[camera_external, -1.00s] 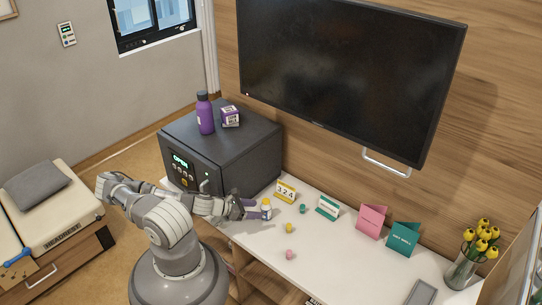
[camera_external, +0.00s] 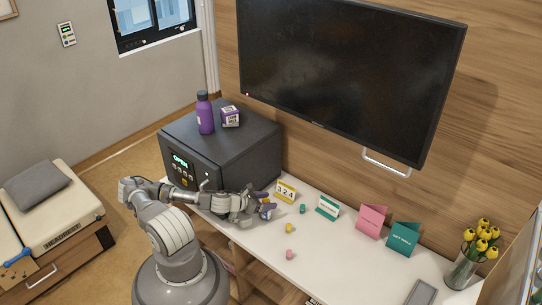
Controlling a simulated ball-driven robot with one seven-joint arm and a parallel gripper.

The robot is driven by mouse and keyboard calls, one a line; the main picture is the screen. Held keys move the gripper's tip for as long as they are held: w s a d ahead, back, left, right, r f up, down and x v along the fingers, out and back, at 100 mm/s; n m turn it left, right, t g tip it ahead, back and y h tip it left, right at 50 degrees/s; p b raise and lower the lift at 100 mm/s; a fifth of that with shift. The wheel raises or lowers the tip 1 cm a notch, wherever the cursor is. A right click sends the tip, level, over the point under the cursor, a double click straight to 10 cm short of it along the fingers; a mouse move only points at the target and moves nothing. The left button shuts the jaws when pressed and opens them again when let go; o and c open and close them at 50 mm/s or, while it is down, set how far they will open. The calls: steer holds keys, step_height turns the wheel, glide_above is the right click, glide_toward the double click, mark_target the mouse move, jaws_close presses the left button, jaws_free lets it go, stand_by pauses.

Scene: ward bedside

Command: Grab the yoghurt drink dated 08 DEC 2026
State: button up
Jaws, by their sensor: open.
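A small pale bottle with a yellow-orange cap (camera_external: 266,214) is on the white counter in front of the dark safe. It is mostly hidden by my gripper (camera_external: 266,204), which is open with its purple-tipped fingers at the bottle. I cannot tell whether the fingers touch it or whether it stands straight. No date can be read at this size, so I cannot tell whether this is the yoghurt drink dated 08 DEC 2026.
A purple bottle (camera_external: 205,114) and small box (camera_external: 230,117) stand on the safe (camera_external: 251,146). A yellow number block (camera_external: 285,191), small coloured pieces, cards (camera_external: 371,220) and a tulip vase (camera_external: 461,270) share the counter (camera_external: 335,260). Its front middle is mostly clear.

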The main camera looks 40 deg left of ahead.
jaws_close()
steer(key=shift+r, duration=0.1)
